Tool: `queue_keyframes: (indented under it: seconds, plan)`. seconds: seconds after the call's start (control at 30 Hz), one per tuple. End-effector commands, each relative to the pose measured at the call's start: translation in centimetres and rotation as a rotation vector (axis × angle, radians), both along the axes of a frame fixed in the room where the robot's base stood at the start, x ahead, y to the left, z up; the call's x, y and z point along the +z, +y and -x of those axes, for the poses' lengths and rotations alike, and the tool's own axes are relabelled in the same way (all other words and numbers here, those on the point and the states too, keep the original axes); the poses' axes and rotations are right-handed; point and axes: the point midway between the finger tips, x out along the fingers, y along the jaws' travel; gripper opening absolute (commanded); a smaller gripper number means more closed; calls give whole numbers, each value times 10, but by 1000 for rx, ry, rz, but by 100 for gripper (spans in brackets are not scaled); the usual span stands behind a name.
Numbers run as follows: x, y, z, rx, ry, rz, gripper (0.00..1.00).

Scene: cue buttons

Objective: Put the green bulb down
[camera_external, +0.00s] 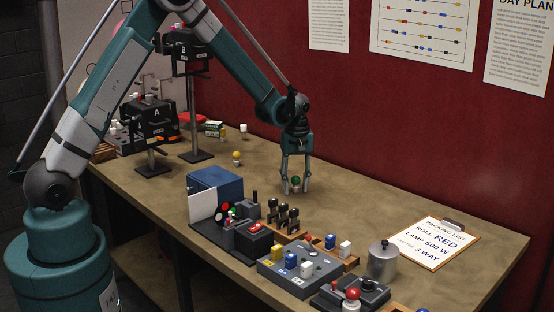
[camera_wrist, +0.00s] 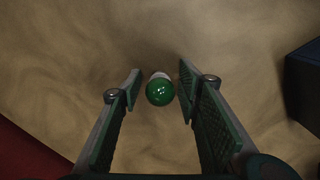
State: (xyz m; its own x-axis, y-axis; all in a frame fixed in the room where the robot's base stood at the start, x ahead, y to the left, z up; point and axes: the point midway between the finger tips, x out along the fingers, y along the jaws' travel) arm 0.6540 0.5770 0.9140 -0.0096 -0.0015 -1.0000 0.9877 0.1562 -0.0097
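The green bulb (camera_external: 296,181) is between my fingertips at the tabletop, in the back middle of the table. In the wrist view the green bulb (camera_wrist: 160,92) shows its round green glass with a pale base behind it. My gripper (camera_external: 295,188) points down around the bulb. In the wrist view my gripper (camera_wrist: 160,84) is open, with a gap between each finger pad and the bulb. The bulb appears to rest on the table; its contact with the wood is not clearly visible.
A yellow bulb (camera_external: 237,157) and a white bulb (camera_external: 243,130) stand to the left. A blue box (camera_external: 216,184), a button panel (camera_external: 298,268), a metal pot (camera_external: 382,258) and a clipboard (camera_external: 438,244) are nearer the front. The wood around the gripper is clear.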

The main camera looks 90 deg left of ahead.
Motion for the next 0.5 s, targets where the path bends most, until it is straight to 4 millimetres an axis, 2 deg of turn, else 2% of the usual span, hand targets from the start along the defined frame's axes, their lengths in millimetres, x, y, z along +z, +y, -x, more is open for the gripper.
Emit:
queue_keyframes:
  seconds: [0.33,0.5]
  plan:
    - [2,0,0,0,0,0,34]
    - [12,0,0,0,0,0,34]
